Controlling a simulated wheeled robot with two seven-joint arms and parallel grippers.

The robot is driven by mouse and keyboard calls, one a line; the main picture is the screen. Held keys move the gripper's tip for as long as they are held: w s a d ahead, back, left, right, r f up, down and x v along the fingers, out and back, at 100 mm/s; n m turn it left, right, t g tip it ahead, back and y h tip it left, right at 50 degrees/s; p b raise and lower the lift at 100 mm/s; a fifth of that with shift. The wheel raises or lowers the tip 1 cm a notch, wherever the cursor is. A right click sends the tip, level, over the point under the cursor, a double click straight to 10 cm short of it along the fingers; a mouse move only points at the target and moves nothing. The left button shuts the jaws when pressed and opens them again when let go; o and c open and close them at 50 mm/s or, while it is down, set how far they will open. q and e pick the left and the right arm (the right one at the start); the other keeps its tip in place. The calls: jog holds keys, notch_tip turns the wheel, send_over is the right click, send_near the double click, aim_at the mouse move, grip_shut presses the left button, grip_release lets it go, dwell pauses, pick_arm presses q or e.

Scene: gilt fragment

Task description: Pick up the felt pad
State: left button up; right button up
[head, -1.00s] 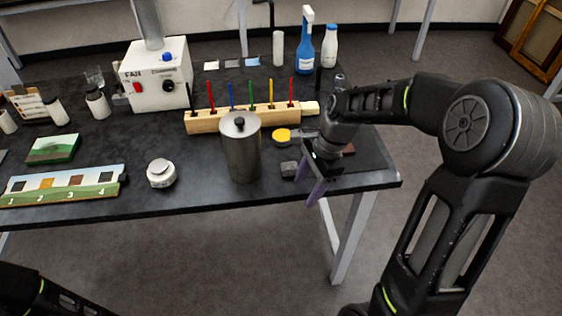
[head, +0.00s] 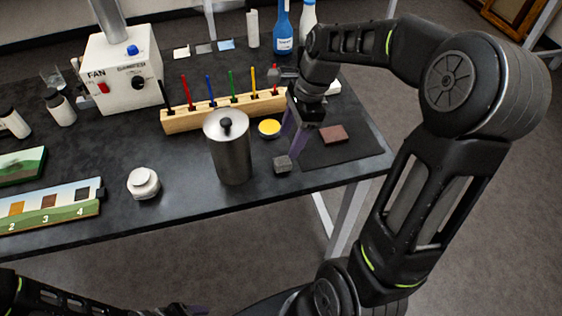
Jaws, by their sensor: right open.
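A small grey block (head: 283,164), which looks like the felt pad, lies on the black table near its front edge. A flat reddish-brown piece (head: 333,135) lies to its right on a dark mat; I cannot tell for sure which of the two is the felt pad. My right gripper (head: 289,146) is open and empty, its purple fingers pointing down just above and behind the grey block. Whether a finger touches the block is unclear. My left gripper (head: 193,310) shows only as a dark and purple edge at the bottom, below the table.
A metal canister (head: 231,150) stands close to the left of the grey block. A yellow-filled dish (head: 269,128) and a wooden rack (head: 180,121) with coloured sticks lie behind. A white jar (head: 143,183) stands left. The dark mat (head: 355,150) is mostly bare.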

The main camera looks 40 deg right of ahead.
aim_at(283, 161)
jog(key=shift+x, duration=0.95)
jog(key=shift+f, duration=0.1)
jog(key=x, duration=0.2)
jog(key=p+x, duration=0.1)
jog(key=x, duration=0.2)
jog(key=shift+s, duration=0.15)
jog(key=shift+c, duration=0.4)
grip_shut()
